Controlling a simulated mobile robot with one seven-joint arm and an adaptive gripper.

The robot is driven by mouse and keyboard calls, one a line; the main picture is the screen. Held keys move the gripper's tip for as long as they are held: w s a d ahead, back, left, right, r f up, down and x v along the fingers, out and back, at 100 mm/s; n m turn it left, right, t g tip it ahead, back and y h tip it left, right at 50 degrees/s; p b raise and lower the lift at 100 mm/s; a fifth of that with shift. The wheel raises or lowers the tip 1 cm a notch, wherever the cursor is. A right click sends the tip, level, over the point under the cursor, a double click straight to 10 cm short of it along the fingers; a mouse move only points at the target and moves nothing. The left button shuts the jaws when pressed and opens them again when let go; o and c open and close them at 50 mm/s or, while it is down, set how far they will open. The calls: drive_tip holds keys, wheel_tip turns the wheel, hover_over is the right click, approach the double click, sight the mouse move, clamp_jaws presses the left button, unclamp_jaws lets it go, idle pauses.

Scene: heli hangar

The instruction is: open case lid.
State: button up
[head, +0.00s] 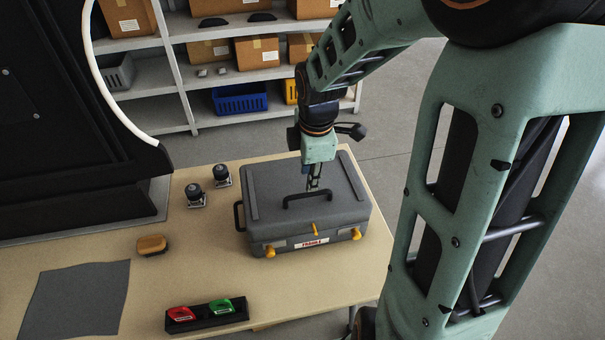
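The grey case (275,219) stands on the tan table with its lid (285,185) down. The lid has a dark handle (308,197) on top, and another dark handle (239,216) is on the left side. Yellow latches (269,251) (356,234), a small yellow lever (314,229) and a red and white label (312,243) are on the front. My gripper (313,187) points down over the lid, just behind the top handle. Its fingertips are small here, and I cannot tell whether they are open or touch the handle.
On the table (205,260) are two small dark and silver parts (194,194) (221,175), a brush (151,245), a grey cloth (77,299) and a black tray (180,326) with red and green items. Shelves (150,43) with boxes stand behind. A large black structure (70,120) borders the left.

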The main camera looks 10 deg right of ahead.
sight(307, 194)
drive_tip(key=f, duration=0.2)
drive_tip(key=w+f, duration=0.1)
drive_tip(key=f, duration=0.2)
drive_tip(key=f+b, duration=0.1)
drive_tip(key=f, duration=0.1)
drive_tip(key=shift+w+f, duration=0.25)
clamp_jaws()
